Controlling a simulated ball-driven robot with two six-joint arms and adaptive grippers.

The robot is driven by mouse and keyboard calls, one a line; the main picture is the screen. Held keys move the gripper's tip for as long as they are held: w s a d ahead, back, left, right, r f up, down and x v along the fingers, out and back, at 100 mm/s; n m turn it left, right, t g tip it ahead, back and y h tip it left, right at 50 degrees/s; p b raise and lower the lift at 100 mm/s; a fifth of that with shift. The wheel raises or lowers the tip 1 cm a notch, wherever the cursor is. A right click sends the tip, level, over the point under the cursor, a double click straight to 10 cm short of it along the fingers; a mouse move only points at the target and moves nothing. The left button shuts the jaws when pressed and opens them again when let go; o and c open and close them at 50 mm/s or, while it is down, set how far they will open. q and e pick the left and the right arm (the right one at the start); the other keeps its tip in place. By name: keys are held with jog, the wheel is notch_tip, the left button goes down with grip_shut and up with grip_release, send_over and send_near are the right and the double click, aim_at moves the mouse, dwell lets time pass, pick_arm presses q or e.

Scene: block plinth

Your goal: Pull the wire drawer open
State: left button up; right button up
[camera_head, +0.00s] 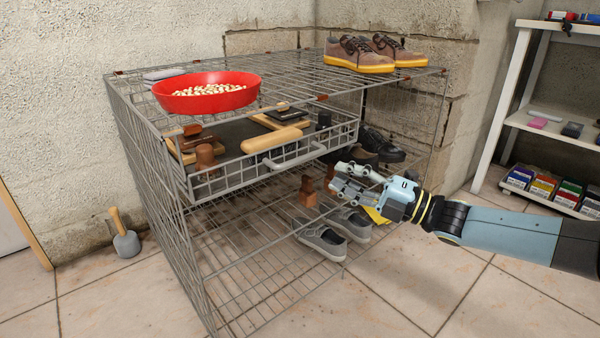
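The wire drawer (232,178) sits in the upper part of the grey wire rack (118,105), its front near the rack's front face. A grey bar handle (297,157) stands out from the drawer front. Brushes and dark items lie in the drawer, including a long wooden-backed brush (272,139). My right gripper (336,181) is in front of the rack, right of and below the handle, apart from it. Its fingers look spread, with nothing seen between them. My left gripper is not in view.
A red bowl of pale pieces (207,96) and brown shoes (358,55) stand on the rack's top. Dark shoes (375,145) and grey shoes (322,240) are lower down. A white shelf (512,90) stands at right. The tiled floor in front is clear.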

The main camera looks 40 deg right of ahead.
aim_at(302, 158)
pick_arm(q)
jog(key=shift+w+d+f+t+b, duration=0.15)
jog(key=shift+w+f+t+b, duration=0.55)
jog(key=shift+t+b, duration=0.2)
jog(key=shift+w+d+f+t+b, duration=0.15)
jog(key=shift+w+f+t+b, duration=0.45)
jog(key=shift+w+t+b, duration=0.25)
pick_arm(e)
jog(key=shift+x, duration=4.95)
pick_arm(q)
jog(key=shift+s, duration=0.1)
pick_arm(e)
grip_shut()
